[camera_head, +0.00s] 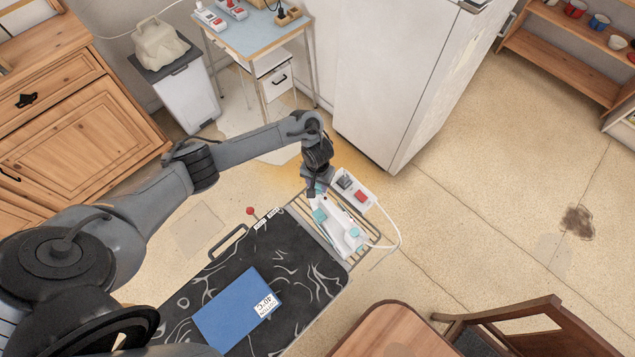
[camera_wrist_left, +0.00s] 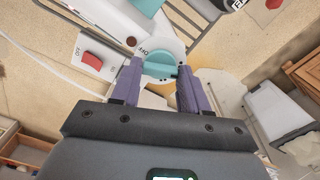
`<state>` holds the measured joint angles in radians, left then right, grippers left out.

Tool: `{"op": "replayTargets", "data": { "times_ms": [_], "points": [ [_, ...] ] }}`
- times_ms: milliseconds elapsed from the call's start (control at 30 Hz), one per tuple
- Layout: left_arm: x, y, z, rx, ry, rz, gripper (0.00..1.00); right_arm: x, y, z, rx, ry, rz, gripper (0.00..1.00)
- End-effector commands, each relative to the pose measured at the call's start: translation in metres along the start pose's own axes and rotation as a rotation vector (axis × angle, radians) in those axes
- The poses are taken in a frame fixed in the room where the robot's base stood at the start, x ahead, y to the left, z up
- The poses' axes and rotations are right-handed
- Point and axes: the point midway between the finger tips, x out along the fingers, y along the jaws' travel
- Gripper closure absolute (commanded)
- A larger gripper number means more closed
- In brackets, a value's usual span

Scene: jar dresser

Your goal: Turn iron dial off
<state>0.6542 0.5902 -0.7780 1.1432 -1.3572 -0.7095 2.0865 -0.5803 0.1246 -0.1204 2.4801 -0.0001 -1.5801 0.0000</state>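The white iron (camera_head: 341,226) with teal parts sits on the wire rack at the end of the ironing board. My left gripper (camera_head: 318,187) is low over the end of the iron nearest the white switch box. In the left wrist view, the teal dial (camera_wrist_left: 160,66) lies between the two purple fingertips of that gripper (camera_wrist_left: 160,72). The fingers are apart, one on each side of the dial, and I cannot tell whether they touch it. Small dark lettering shows beside the dial. My right gripper is in neither view.
The white switch box (camera_head: 355,190) with a red switch (camera_head: 361,196) is beside the iron, with a white cable. A blue folded cloth (camera_head: 236,310) lies on the dark ironing board (camera_head: 315,291). A wooden chair (camera_head: 520,330) stands at lower right.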

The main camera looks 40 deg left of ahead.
Motion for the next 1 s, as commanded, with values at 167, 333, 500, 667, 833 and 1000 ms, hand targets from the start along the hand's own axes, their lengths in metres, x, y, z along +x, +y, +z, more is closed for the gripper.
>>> {"op": "replayTargets", "data": {
  "times_ms": [167, 333, 500, 667, 833, 1000],
  "points": [
    [0.0, 0.0, 0.0, 0.0, 0.0, 0.0, 0.85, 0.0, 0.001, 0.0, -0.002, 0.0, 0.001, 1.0],
    [-0.001, 0.0, 0.0, 0.006, 0.0, 0.0, 0.86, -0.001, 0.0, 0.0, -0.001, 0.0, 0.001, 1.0],
    [-0.002, 0.0, 0.0, 0.046, 0.0, 0.0, 0.86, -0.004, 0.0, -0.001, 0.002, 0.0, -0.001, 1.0],
    [-0.002, 0.0, 0.0, 0.129, 0.0, 0.0, 0.86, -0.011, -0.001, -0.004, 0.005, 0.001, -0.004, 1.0],
    [-0.003, 0.0, 0.0, 0.263, 0.0, -0.001, 0.86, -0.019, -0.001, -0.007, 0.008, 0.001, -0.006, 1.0],
    [-0.002, -0.001, 0.0, 0.421, 0.0, -0.001, 0.86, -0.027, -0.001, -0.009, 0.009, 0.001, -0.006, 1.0]
  ]
}}
